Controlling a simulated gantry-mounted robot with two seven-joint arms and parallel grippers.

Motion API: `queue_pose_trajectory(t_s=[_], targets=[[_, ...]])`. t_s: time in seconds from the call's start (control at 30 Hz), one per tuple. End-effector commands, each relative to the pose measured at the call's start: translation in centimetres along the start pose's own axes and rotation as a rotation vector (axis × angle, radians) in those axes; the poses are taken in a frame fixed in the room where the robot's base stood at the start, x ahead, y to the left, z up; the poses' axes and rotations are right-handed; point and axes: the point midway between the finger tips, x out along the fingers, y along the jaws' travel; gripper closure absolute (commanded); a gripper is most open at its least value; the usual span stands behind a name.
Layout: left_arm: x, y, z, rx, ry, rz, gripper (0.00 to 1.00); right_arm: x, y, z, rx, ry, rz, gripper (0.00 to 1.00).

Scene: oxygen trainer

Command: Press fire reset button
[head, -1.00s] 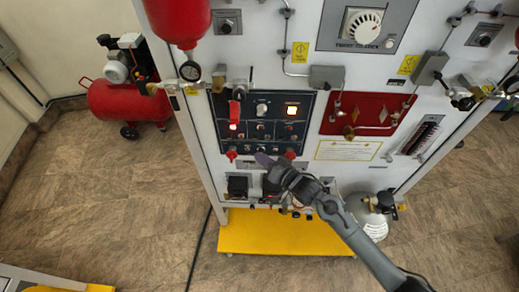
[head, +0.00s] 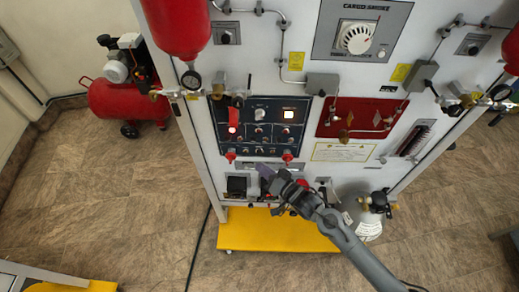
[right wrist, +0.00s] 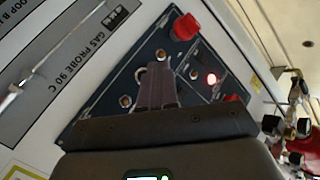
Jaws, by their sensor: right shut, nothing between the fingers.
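The dark blue control panel (head: 262,128) is on the front of the white rack, with small knobs and switches, a lit square button (head: 288,115) and a lit red lamp (head: 232,129). The lamp also shows in the right wrist view (right wrist: 212,79). I cannot read which control is the fire reset button. My right gripper (head: 265,171) is shut and empty, just below the panel in the head view. In the right wrist view its fingers (right wrist: 157,85) point at the panel and hide part of it; contact cannot be told. My left gripper is out of view.
A red guarded switch (right wrist: 185,27) stands out from the panel near the fingers. A yellow base (head: 245,232) sits below. A red compressor (head: 125,100) stands at the left.

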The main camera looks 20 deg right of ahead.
Motion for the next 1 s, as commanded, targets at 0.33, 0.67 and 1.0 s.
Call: queue_pose_trajectory(t_s=[0.33,0.67,1.0], targets=[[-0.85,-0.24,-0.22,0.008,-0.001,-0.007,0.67,-0.97,-0.78,0.78,0.000,-0.001,-0.002,1.00],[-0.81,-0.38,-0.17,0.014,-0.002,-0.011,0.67,-0.94,-0.80,0.79,0.000,-0.002,-0.002,1.00],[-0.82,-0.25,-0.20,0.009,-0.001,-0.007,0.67,-0.99,-0.75,0.90,0.001,-0.004,-0.001,1.00]])
